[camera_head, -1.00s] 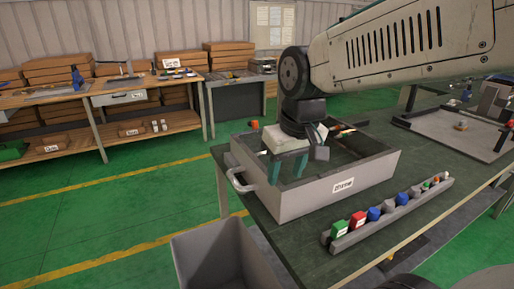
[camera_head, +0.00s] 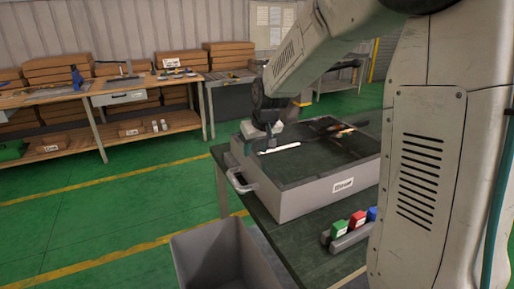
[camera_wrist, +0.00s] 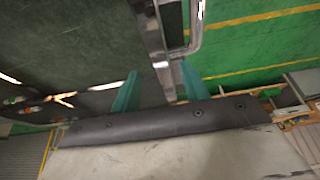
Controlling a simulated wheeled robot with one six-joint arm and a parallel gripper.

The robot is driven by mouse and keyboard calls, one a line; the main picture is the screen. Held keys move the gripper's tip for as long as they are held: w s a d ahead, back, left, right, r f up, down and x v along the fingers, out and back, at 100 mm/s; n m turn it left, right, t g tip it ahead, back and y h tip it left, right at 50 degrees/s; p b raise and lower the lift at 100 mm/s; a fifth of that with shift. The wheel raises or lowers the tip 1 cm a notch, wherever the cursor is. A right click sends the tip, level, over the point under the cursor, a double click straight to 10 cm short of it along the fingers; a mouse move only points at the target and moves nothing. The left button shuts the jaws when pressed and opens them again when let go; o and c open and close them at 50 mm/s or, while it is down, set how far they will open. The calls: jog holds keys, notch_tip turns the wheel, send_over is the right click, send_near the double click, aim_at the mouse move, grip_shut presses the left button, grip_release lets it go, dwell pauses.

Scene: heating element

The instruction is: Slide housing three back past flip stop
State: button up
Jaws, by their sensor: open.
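My gripper (camera_wrist: 160,88) is open, with two teal fingers in the wrist view. The grey metal wall (camera_wrist: 153,40) of a tray runs between the fingers in that picture; I cannot tell whether they touch it. In the head view my gripper (camera_head: 260,143) is at the left back part of the labelled grey tray (camera_head: 300,203), its fingers not clear. I cannot pick out housing three or the flip stop in either view.
The tray has a handle (camera_head: 240,181) at its left and stands on a dark green table. A grey bin (camera_head: 222,255) stands below. A workbench (camera_head: 100,97) is at the back left.

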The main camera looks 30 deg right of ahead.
aim_at(254, 158)
jog(key=shift+x, duration=3.9)
grip_shut()
